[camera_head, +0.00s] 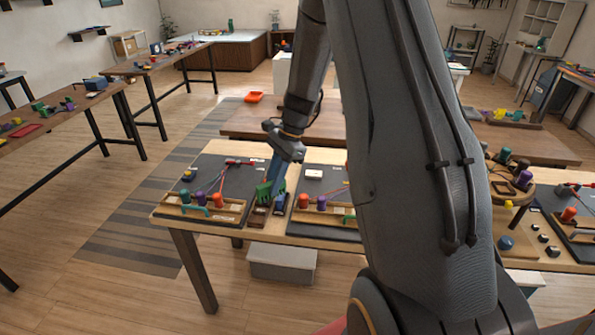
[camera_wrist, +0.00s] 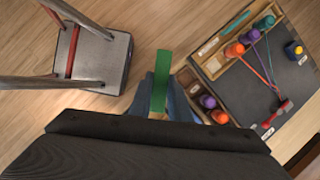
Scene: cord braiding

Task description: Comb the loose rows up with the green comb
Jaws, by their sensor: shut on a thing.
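My gripper (camera_head: 277,182) is shut on the green comb (camera_head: 264,193) and holds it over the front part of the workbench, between two dark braiding boards. The comb also shows in the wrist view (camera_wrist: 160,82), upright in the picture between the blue fingers. The left braiding board (camera_head: 232,181) has coloured cords running from spools in a wooden tray (camera_head: 185,213) up to a red clamp (camera_head: 240,162). In the wrist view the red clamp (camera_wrist: 285,106) and cords lie to the right of the comb, apart from it. The loose rows are too small to tell.
A second board (camera_head: 312,186) with an orange spool (camera_head: 303,201) lies to the right, partly hidden by my arm. A pale box (camera_head: 282,262) is under the bench. Floor is open to the left.

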